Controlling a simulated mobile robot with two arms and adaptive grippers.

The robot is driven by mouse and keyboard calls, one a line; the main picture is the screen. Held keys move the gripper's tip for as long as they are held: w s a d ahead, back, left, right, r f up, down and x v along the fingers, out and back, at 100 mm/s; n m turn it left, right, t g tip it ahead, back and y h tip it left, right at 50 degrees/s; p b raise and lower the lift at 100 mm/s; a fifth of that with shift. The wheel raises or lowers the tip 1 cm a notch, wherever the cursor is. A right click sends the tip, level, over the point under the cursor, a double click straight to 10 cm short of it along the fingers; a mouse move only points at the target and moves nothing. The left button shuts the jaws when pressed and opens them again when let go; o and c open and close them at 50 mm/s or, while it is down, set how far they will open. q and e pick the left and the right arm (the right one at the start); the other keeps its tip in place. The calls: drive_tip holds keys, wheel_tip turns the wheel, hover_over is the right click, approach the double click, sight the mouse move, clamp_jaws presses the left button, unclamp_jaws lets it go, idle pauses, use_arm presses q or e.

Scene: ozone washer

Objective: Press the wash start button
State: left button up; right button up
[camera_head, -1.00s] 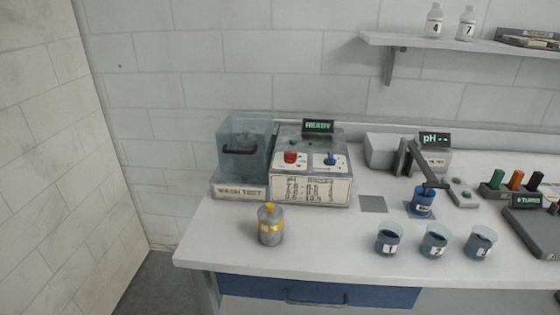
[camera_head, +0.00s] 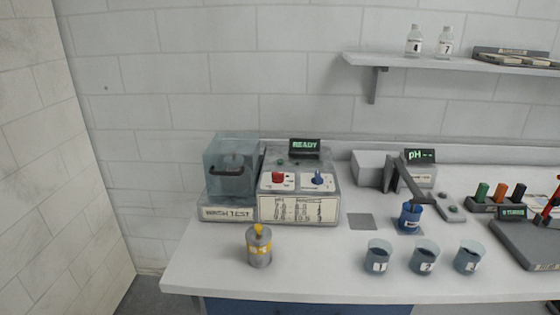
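The ozone washer (camera_head: 299,208) stands on the bench left of centre, with a dark display (camera_head: 305,147) reading READY in green on top. Its sloped top has a red knob or button (camera_head: 278,178) on the left and a blue one (camera_head: 318,178) on the right, each on a white label. A small green spot (camera_head: 281,161) lies behind the red one. I cannot read which one is marked as wash start. A clear bluish chamber (camera_head: 232,165) with a dark handle sits at the left on a base labelled WASH TEST (camera_head: 229,214). Neither of my grippers is in view.
Numbered beakers (camera_head: 378,258), a blue cup (camera_head: 409,218) and a pH meter (camera_head: 420,166) stand to the right. A wall shelf (camera_head: 450,64) overhangs at upper right. Bench between canister and beakers is clear.

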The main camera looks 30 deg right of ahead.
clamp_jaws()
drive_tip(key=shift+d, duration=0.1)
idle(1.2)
